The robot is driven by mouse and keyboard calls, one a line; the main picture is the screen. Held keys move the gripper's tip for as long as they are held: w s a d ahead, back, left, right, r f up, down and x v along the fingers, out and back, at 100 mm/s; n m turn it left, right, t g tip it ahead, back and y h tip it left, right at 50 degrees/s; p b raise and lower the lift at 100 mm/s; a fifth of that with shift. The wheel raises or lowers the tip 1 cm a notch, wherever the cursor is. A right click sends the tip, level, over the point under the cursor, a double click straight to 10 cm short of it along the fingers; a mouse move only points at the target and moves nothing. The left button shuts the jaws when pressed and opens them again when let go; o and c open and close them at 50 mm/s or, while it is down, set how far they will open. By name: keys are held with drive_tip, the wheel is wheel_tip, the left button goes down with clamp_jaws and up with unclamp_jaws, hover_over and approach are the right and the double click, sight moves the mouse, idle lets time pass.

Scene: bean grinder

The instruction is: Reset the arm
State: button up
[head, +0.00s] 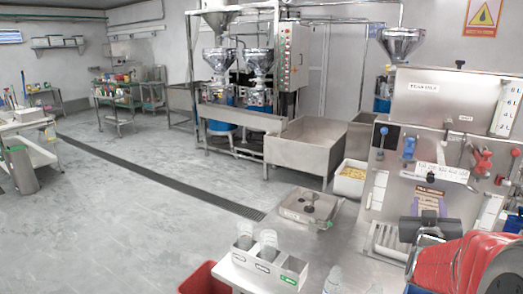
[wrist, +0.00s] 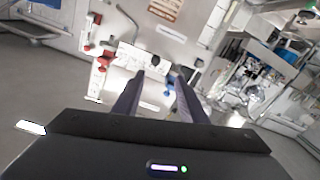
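My gripper (wrist: 161,77) shows in the wrist view with two dark fingers standing apart. Nothing is held between them. Past the fingertips is the steel front panel (wrist: 122,86) of a machine, tilted in this view, with red and blue handles. In the head view, part of my red arm shows at the lower right, in front of the same steel machine (head: 420,118). A dark part lies just left of the red arm, low before the panel; the fingertips cannot be made out there.
A red bin (head: 200,280) stands at the counter's left. A large steel basin (head: 305,145) and grinders (head: 220,62) stand behind. The grey floor (head: 130,215) at left is open.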

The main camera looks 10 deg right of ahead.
drive_tip(key=s+a+f+n+g+y, duration=0.15)
drive_tip(key=a+y, duration=0.25)
drive_tip(key=a, duration=0.8)
drive_tip(key=s+a+f+n+g+y, duration=0.1)
drive_tip(key=s+a+f+g+y, duration=0.2)
drive_tip(key=a, duration=0.8)
drive_tip(key=s+a+f+n+g+y, duration=0.1)
drive_tip(key=s+a+f+g+y, duration=0.1)
drive_tip(key=s+a, duration=0.4)
drive_tip(key=s+a+f+n+g+y, duration=0.1)
drive_tip(key=s+a+f+g+y, duration=0.1)
drive_tip(key=s+a, duration=0.5)
drive_tip(key=s, duration=0.4)
drive_tip(key=shift+a, duration=0.1)
drive_tip(key=shift+c, duration=0.9)
